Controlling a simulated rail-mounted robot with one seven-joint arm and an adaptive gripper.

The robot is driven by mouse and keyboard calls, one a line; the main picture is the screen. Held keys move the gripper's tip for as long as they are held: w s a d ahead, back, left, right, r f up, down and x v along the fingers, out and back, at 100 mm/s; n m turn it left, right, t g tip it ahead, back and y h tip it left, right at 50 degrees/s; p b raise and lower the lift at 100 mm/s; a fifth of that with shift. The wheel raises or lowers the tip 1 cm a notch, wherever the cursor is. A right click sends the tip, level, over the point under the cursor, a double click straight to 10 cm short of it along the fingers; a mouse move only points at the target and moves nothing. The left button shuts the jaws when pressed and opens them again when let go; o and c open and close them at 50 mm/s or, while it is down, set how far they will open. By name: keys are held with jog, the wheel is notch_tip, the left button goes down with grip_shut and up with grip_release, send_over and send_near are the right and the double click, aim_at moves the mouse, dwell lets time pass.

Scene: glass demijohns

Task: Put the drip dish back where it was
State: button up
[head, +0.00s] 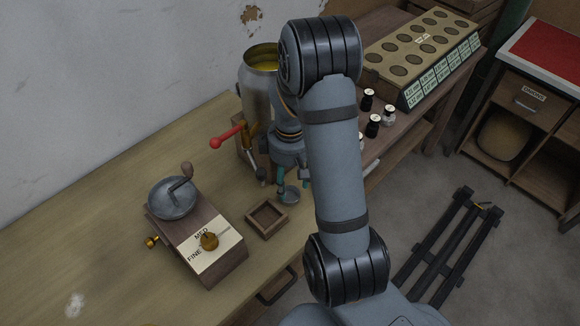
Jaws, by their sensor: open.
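A small round grey dish (289,194), which looks like the drip dish, sits on the wooden table near its right edge, right of a square wooden tray (267,219). My gripper (291,180) points down just above the dish, its teal fingers apart. It looks empty. Whether a finger touches the dish cannot be told. A metal can (259,85) with yellow liquid and a red-handled tap (226,138) stands behind, partly hidden by my arm. The spot below the tap is partly hidden.
A grinder (208,228) with a crank stands left of the tray. The table's left part is clear except for a whitish patch.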

aim_at(290, 194)
notch_tip(290, 194, up, 7)
dwell(0.3)
